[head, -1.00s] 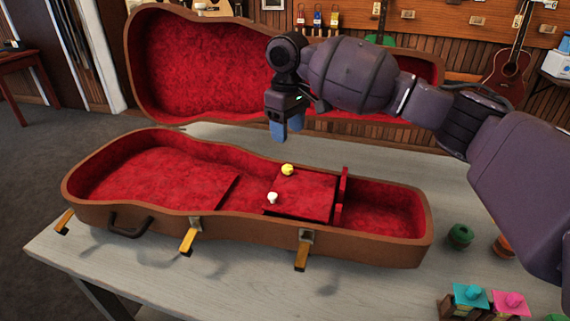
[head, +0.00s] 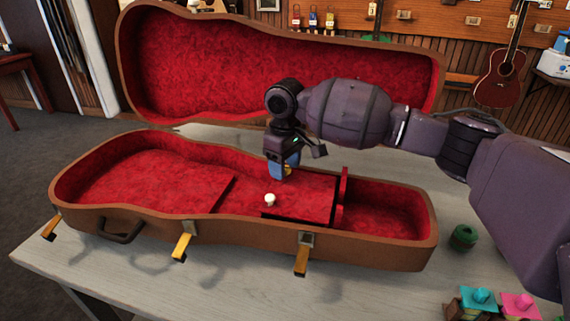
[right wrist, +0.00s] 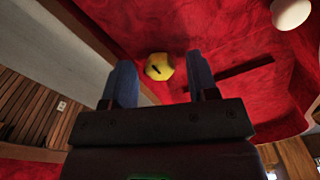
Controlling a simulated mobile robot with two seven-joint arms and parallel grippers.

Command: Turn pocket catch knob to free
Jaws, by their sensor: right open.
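The open ukulele case (head: 210,238) lies on the table with a red plush pocket lid (head: 312,200) inside it. A yellow knob (right wrist: 158,66) with a short dark mark shows between my fingertips in the right wrist view. In the head view my gripper largely hides it. A white knob (head: 270,200) stands on the near left part of the pocket lid; it also shows in the right wrist view (right wrist: 291,12). My right gripper (head: 285,171), with blue fingers, is open and pointing down at the yellow knob. I cannot tell whether the fingers touch it. My left gripper is out of view.
The raised case lid (head: 270,70) stands behind my right gripper. A red upright divider (head: 343,190) is to its right. Gold latches (head: 181,246) hang along the front wall. A green item (head: 464,237) and small coloured blocks (head: 480,297) are on the table at right.

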